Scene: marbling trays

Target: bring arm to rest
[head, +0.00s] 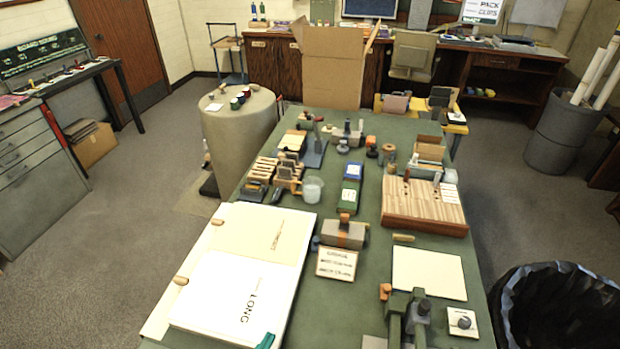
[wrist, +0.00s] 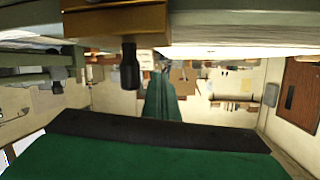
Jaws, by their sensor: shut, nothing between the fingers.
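My gripper (wrist: 164,74) shows in the wrist view as a green hand body with a black band and narrow green fingers reaching forward from it. The fingers are together, with nothing seen between them. In the head view I cannot make out the arm; a small green piece at the bottom edge, over the white folder, is too cut off to identify. The green worktable (head: 370,215) stretches away in front of me. A grey-green clamp-like fixture (head: 409,322) stands at its near right. No contact between gripper and things is visible.
A white folder (head: 215,300) covers the table's near left. A slatted wooden block (head: 424,222) and a cream sheet (head: 428,273) lie right. An open cardboard box (head: 332,68) stands at the far end. A black-lined bin (head: 560,310) is at right.

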